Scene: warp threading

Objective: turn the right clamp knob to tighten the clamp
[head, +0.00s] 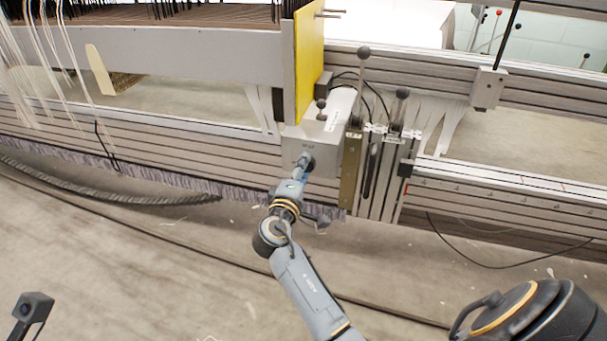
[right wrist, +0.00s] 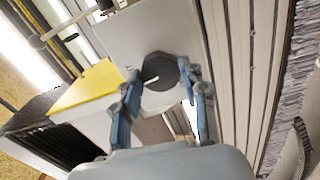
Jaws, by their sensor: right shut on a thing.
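The right clamp knob (head: 308,157) is a dark round knob on the front of a light grey metal block (head: 330,135). In the right wrist view the knob (right wrist: 163,68) shows a pale line across its face. My right gripper (head: 304,164) reaches it from below in the head view. In the right wrist view the right gripper's blue-grey fingers (right wrist: 162,88) stand on either side of the knob and are shut on it. The fingers and wrist partly hide the knob in the head view. My left gripper is not in view.
A yellow panel (head: 310,60) stands just above the block. Upright levers with dark ball ends (head: 363,52) stand to its right, near a brass-coloured plate (head: 350,175). Pale threads hang at the far left. Bare floor (head: 150,260) lies in front, with a dark cable.

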